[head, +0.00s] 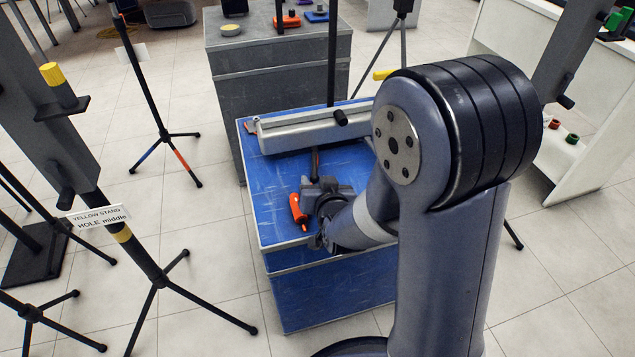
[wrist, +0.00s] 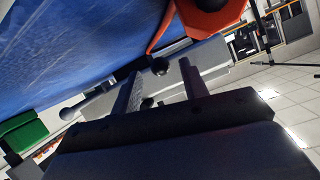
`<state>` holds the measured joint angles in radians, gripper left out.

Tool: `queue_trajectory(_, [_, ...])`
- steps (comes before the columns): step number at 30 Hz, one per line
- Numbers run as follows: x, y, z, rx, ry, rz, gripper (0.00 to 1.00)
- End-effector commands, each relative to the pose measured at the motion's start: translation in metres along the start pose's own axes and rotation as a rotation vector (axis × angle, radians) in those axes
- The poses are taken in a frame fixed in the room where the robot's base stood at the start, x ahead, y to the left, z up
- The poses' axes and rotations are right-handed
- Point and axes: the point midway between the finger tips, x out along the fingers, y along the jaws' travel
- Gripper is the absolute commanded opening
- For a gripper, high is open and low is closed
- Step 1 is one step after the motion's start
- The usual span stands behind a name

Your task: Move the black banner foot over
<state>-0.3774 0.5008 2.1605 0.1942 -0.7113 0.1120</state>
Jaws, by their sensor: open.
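A grey banner housing (head: 308,132) lies along the back of a blue-topped box (head: 275,185), with a thin black pole standing from it. A short dark bar (head: 315,162), perhaps the banner foot, sticks out from the housing toward my gripper. My gripper (head: 318,184) is low over the box top, in front of the housing, partly hidden by my arm. In the wrist view my open fingers (wrist: 158,88) point at the grey housing (wrist: 205,64). A dark rounded end (wrist: 160,66) shows between the fingertips; I cannot tell whether they touch it.
An orange tool (head: 298,210) lies on the blue top left of my gripper; an orange thing (wrist: 207,20) shows close in the wrist view. A grey cabinet (head: 250,95) stands behind. Black tripod stands (head: 160,115) crowd the left.

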Motion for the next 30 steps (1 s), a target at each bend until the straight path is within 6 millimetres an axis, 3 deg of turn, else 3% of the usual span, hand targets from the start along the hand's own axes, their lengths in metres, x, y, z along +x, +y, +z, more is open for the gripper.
queue_trajectory(12, [0.0097, 0.0001, -0.0001, 0.000, 0.000, 0.000, 0.42])
queue_trajectory(27, [0.0095, 0.0001, -0.0001, 0.000, 0.000, 0.000, 0.01])
queue_trajectory(30, [0.0094, 0.0001, -0.0001, 0.000, 0.000, 0.000, 0.00])
